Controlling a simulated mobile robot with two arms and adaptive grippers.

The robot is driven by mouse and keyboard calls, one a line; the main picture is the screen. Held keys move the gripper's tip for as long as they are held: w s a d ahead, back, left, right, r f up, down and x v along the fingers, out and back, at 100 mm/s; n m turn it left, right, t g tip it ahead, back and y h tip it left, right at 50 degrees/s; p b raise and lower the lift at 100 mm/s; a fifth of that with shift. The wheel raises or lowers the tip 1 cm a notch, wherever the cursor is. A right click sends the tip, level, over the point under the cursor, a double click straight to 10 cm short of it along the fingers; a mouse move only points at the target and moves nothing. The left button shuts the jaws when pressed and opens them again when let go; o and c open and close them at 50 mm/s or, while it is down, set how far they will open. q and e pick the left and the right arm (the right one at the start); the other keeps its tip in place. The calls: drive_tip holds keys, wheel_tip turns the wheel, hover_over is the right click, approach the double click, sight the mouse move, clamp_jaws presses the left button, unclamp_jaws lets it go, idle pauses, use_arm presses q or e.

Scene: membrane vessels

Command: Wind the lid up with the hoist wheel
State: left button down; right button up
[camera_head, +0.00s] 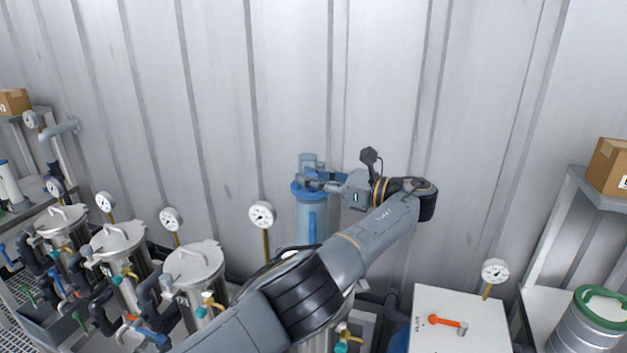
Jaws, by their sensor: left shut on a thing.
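A light-blue upright column (303,217) stands in the middle against the wall, behind my left arm. A darker blue rounded part, seemingly the hoist wheel (298,190), sits around the column near its top. My left gripper (316,183) reaches it from the right and is shut on its rim; the fingertips are small in this view. Metal vessels with flat round lids stand in a row at left; one is the nearest vessel lid (194,263). My left arm hides most of what is below the column, so I cannot tell which lid hangs from the hoist. My right gripper is out of view.
Pressure gauges (262,214) on thin stems stand behind the vessels. A white cabinet (462,325) with an orange-handled lever (447,322) is at the lower right. A keg with a green rim (601,307) and a shelf with a cardboard box (608,167) are far right. The upper wall is clear.

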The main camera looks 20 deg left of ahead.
sight(311, 174)
use_arm(q)
drive_tip(key=shift+r, duration=0.3)
drive_tip(key=c, duration=1.2)
unclamp_jaws()
drive_tip(key=shift+a, duration=0.1)
drive_tip(key=shift+o, duration=0.6)
drive_tip(key=shift+a+f, duration=0.1)
drive_tip(key=shift+f, duration=0.05)
wheel_tip(311, 174, up, 10)
